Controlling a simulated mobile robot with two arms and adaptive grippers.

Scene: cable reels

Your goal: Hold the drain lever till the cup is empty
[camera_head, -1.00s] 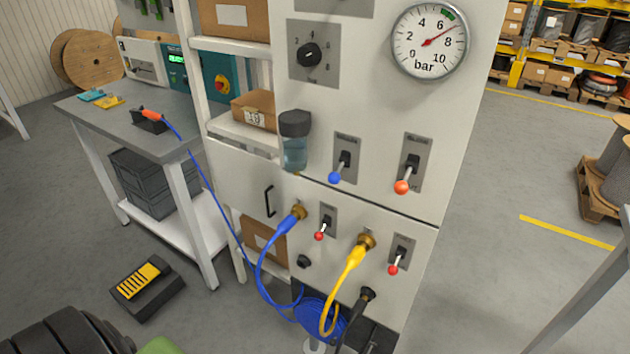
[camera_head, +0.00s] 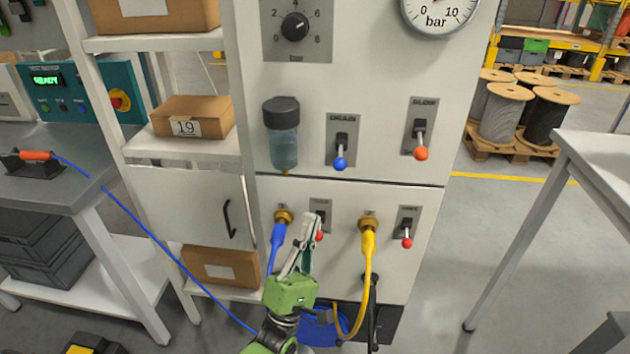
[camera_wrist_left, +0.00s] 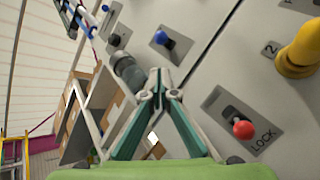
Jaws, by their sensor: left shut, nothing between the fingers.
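The drain lever (camera_head: 340,160) has a blue ball knob on a grey plate on the white panel, and hangs down. It also shows in the left wrist view (camera_wrist_left: 160,43). The cup (camera_head: 283,148) is a clear bowl under a black cap, left of the lever, with bluish liquid in it. In the left wrist view the cup (camera_wrist_left: 128,70) is just beyond my fingertips. My left gripper (camera_head: 314,220) is shut and empty, pointing up, below the drain lever and apart from it. Its fingertips meet in the left wrist view (camera_wrist_left: 158,75). My right gripper is not in view.
A red-knobbed lever (camera_head: 320,236) sits right behind my left gripper; another red lever (camera_head: 407,243) and an orange-knobbed lever (camera_head: 421,153) are to the right. A blue hose (camera_head: 275,250) and a yellow hose (camera_head: 367,270) hang from the lower panel. A table (camera_head: 595,155) stands at right.

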